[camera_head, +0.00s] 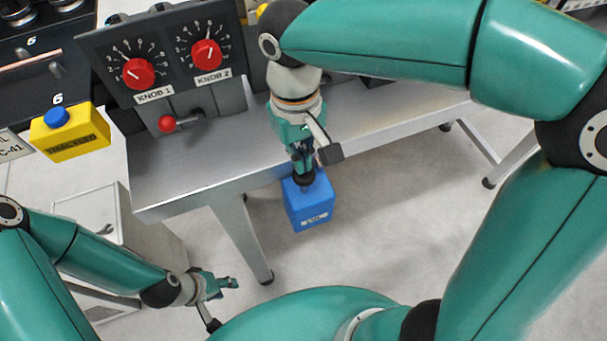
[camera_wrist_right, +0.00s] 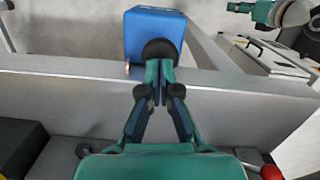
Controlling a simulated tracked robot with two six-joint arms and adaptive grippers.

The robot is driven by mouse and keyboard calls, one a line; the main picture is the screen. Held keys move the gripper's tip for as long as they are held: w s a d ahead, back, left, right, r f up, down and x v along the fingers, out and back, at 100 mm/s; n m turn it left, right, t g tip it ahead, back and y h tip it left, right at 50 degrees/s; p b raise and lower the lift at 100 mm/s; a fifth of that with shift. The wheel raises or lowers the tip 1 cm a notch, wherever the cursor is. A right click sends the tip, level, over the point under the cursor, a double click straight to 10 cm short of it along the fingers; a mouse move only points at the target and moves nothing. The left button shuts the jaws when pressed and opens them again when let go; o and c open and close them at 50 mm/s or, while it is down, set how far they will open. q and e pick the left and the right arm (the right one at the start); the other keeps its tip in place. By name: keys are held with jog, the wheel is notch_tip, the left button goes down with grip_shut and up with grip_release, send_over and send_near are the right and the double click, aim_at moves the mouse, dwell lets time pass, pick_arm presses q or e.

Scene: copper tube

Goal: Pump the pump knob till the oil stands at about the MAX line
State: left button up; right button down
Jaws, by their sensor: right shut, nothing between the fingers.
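The blue pump box (camera_head: 310,207) is at the front edge of the metal bench, with a small pale label on its face. Its black pump knob (camera_head: 304,182) is on top, right under the fingertips of my right gripper (camera_head: 302,168). In the right wrist view the round black knob (camera_wrist_right: 159,48) is at the tips of my shut right gripper (camera_wrist_right: 159,75), with the blue box (camera_wrist_right: 143,22) behind it. I cannot tell whether tips and knob touch. My left gripper (camera_head: 226,284) hangs low at the left, away from the pump. No oil level or MAX line can be made out.
The metal bench (camera_head: 215,160) carries a panel with two red knobs (camera_head: 139,73) and a red-tipped lever (camera_head: 167,124). A yellow box with a blue button (camera_head: 70,140) is at the left. A white cabinet (camera_head: 95,215) stands below. The floor in front is clear.

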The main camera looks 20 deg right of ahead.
dwell(0.3)
notch_tip(320, 180, down, 3)
jog(key=shift+f+b, duration=0.1)
jog(key=shift+b, duration=1)
jog(key=shift+r+p, duration=0.25)
jog(key=shift+p, duration=0.05)
jog(key=w+p, duration=0.1)
jog(key=w+r+p, duration=0.1)
jog(key=shift+w+a+r+p, duration=0.1)
jog(key=shift+w+a+p, duration=0.15)
jog(key=shift+w+p, duration=0.1)
jog(key=shift+w, duration=0.2)
jog(key=shift+f, duration=0.2)
notch_tip(320, 180, up, 12)
jog(key=w, duration=0.1)
